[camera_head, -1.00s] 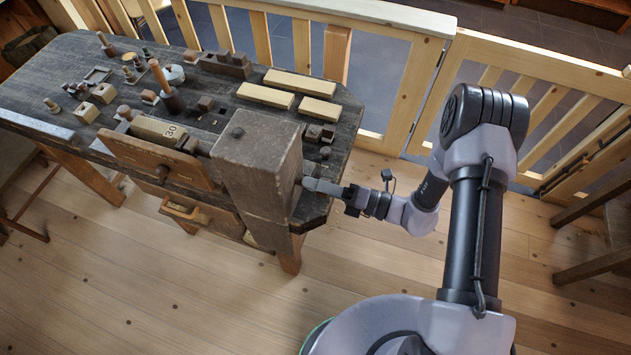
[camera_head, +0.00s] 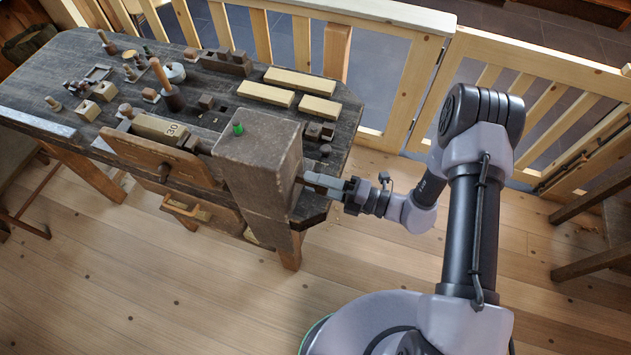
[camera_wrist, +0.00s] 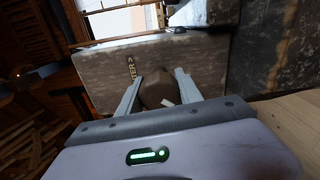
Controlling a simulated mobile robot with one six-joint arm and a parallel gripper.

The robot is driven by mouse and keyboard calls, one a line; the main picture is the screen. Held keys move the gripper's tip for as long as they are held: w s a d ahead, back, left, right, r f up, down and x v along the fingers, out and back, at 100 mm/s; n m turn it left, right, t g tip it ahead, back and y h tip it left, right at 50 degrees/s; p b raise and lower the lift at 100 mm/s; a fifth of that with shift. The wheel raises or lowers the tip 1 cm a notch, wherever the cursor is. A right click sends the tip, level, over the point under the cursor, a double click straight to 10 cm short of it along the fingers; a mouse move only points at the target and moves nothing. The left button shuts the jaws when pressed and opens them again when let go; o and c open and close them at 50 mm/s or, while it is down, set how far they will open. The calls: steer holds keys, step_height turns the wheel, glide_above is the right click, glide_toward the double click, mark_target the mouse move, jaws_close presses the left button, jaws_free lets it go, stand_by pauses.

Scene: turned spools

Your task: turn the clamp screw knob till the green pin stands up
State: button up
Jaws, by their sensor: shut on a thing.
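The green pin (camera_head: 238,128) stands up out of the top of the big wooden block (camera_head: 262,150) at the bench's right end. My gripper (camera_head: 313,182) reaches in from the right at that block's side face. In the wrist view my gripper (camera_wrist: 163,88) has its two grey fingers on either side of a brown rounded knob (camera_wrist: 158,90), shut on it. A small pale mark shows on the knob's near face. In the head view the knob is hidden by the fingers. A lettered label (camera_wrist: 131,68) is on the block face left of the knob.
The dark bench (camera_head: 60,85) carries several small wooden pieces, a handled tool (camera_head: 172,97) and pale bars (camera_head: 300,82). A wooden fence (camera_head: 385,100) runs behind. The floor (camera_head: 370,290) in front of the bench is clear.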

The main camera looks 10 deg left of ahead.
steer(key=o, duration=1.1)
steer(key=shift+o, duration=1.3)
steer(key=shift+w+d, duration=0.1)
steer(key=shift+d, duration=0.1)
steer(key=shift+a, duration=0.1)
steer(key=s+d+p, duration=0.1)
steer(key=d, duration=1.6)
steer(key=shift+s+d, duration=0.2)
steer(key=shift+s, duration=0.05)
